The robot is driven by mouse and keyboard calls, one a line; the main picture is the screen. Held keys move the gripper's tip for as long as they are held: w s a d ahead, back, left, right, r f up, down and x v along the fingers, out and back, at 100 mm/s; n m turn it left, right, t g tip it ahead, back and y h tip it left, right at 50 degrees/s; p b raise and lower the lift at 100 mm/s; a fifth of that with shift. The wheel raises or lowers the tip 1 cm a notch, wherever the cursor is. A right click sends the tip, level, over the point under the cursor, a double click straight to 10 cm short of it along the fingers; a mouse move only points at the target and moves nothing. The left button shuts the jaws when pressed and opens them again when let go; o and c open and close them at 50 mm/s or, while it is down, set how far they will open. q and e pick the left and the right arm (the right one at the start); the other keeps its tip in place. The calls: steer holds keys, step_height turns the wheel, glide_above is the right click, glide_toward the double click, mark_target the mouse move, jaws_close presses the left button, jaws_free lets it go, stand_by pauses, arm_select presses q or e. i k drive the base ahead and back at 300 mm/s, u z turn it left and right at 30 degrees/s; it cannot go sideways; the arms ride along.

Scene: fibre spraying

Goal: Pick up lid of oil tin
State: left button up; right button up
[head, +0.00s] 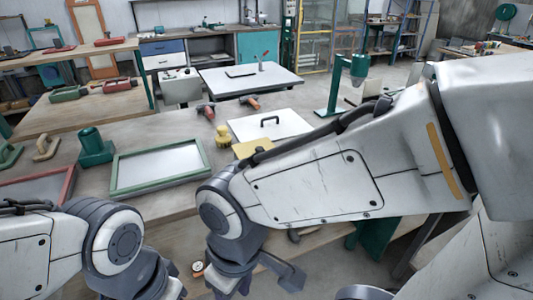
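I cannot surely pick out an oil tin or its lid. A small round white-and-reddish item (198,267) shows low between my two wrists; it is too small to identify. A dark green canister-like piece (95,146) stands on the bench at left. My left gripper (168,288) is at the bottom edge, mostly cut off and hidden by its wrist. My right gripper (258,280) points down in front of the bench, with dark jaw parts partly cut off by the frame. No held object shows in either gripper.
The wooden bench (150,132) bears a green-framed screen (160,168), a red-framed one (35,187), a yellow knobbed piece (222,136), and a white panel with a black handle (283,126). My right arm covers the bench's right part.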

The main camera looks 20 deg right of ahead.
mark_target(243, 150)
steer(key=z, duration=0.85)
steer(key=k, duration=1.1)
steer(key=z, duration=1.05)
steer(key=i, duration=1.5)
steer(key=u, duration=1.5)
steer(key=i, duration=0.95)
steer(key=u, duration=1)
